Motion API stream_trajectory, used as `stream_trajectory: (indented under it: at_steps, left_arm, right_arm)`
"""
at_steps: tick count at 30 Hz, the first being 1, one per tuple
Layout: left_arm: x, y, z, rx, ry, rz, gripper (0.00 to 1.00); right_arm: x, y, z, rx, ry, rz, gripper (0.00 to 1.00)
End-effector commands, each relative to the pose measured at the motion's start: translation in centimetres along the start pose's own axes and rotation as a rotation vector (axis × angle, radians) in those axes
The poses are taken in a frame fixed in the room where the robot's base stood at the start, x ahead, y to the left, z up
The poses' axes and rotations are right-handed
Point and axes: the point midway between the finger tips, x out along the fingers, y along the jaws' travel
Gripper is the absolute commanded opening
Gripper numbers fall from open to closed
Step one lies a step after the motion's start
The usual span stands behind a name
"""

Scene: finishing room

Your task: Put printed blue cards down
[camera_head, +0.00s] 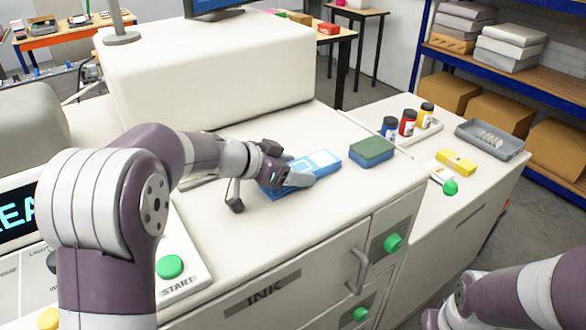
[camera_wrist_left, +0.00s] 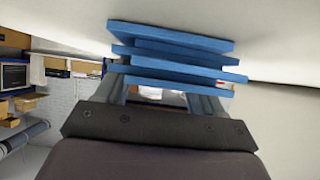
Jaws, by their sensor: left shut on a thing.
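The printed blue cards (camera_head: 322,161) are a stack of flat blue slabs with white print, over the white machine top in the head view. My left gripper (camera_head: 290,178) is shut on them, its fingers hiding part of the near side. In the left wrist view the cards (camera_wrist_left: 180,48) show as several uneven blue layers beyond the fingers, close to a pale surface. I cannot tell whether they touch it. My right arm enters at the bottom right, and its gripper (camera_head: 447,317) is only partly seen at the frame's lower edge.
A blue block with a green top (camera_head: 371,152) sits just right of the cards. Further right are a tray of ink bottles (camera_head: 408,128), a yellow block (camera_head: 456,161) and a grey tray (camera_head: 490,140). A white housing (camera_head: 205,75) rises behind. The machine top in front is bare.

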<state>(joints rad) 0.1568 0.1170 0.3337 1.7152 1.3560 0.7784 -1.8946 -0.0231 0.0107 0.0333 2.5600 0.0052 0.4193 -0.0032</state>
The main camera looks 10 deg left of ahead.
Motion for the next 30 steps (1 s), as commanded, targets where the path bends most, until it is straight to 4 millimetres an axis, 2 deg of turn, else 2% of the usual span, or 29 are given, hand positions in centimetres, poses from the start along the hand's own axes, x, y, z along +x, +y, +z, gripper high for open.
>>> stream_trajectory:
  at_steps: [1,3,12,16,23,24,27,30]
  left_arm:
    - [0.1,0.0,0.1,0.001,0.000,0.000,0.71]
    - [0.0,0.0,0.0,0.000,0.000,0.000,0.93]
    - [0.0,0.0,-0.1,-0.001,0.000,0.000,0.93]
    - [-0.7,-0.1,-0.2,0.000,0.002,-0.003,0.93]
    - [-6.0,-0.1,0.0,-0.001,0.003,-0.005,0.93]
    - [-7.5,-0.1,-0.6,-0.002,0.000,-0.006,0.93]
    - [-10.2,-0.1,-1.0,-0.007,-0.001,-0.002,0.93]
    - [-11.1,-0.1,-1.2,-0.007,-0.002,0.003,0.93]
  right_arm:
    - [0.2,0.0,0.0,0.000,0.000,0.000,0.00]
    - [0.1,0.0,0.0,0.000,0.000,0.000,0.00]
    - [-0.1,0.0,0.0,0.000,0.000,0.000,0.00]
    - [-0.2,0.0,0.0,0.000,0.001,0.000,0.00]
    - [0.7,0.0,0.1,0.000,0.000,0.000,0.00]
    - [-0.4,0.0,0.0,0.000,-0.001,0.000,0.00]
    - [-2.5,0.0,-0.3,0.000,0.000,0.000,0.00]
    - [-5.0,0.0,-0.6,0.000,0.001,0.000,0.00]
